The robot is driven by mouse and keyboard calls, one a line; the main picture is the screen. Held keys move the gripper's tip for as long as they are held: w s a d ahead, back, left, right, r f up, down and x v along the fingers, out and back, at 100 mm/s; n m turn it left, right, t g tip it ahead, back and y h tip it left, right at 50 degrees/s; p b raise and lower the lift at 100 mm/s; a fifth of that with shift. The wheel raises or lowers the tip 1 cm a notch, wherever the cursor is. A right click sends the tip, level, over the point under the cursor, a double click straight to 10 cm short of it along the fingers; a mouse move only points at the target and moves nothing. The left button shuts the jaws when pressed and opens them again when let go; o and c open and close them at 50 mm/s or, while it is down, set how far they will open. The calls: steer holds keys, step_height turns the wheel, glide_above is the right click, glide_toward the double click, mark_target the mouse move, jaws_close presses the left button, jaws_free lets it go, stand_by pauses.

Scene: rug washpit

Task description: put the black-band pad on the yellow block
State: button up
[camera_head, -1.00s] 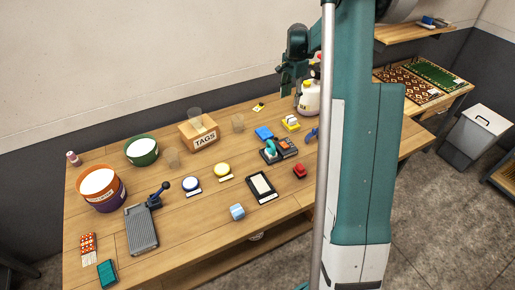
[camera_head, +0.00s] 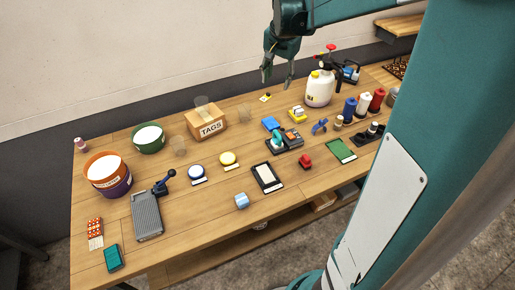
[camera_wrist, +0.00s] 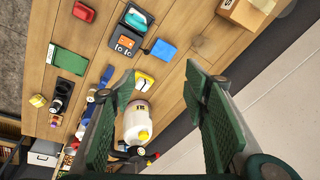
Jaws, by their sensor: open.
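A yellow block (camera_head: 297,114) with a pale top sits toward the back right of the table in the head view. It also shows in the wrist view (camera_wrist: 145,80), beside the left finger. A small flat yellow piece with a black mark (camera_head: 265,97) lies near the back edge; it is too small to tell whether it is the black-band pad. My gripper (camera_head: 277,80) is open and empty, above the back of the table. In the wrist view its fingers (camera_wrist: 158,78) stand wide apart.
A white sprayer (camera_head: 319,89) stands close to the right of my gripper. A blue pad (camera_head: 270,123) and a dark device (camera_head: 285,140) lie in front. The TAGS box (camera_head: 207,123) is to the left. Spools (camera_head: 363,103) stand at the right.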

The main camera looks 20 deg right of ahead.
steer(key=s+a+r+n+t, duration=0.1)
steer(key=s+a+r+n, duration=0.2)
steer(key=s+a, duration=0.4)
steer(key=s+a+r+n+t, duration=0.1)
steer(key=s+a+r+n, duration=0.15)
steer(key=s+a, duration=0.45)
steer(key=s+a+f+n+t, duration=0.1)
steer(key=s+a+f+n, duration=0.1)
steer(key=s, duration=0.5)
steer(key=s+a+f+n+t, duration=0.1)
steer(key=s+a+f+n, duration=0.1)
steer(key=s+a+n, duration=0.2)
steer(key=shift+s+a+f+t+y, duration=0.4)
steer(key=shift+s+a, duration=0.7)
steer(key=shift+s, duration=1.2)
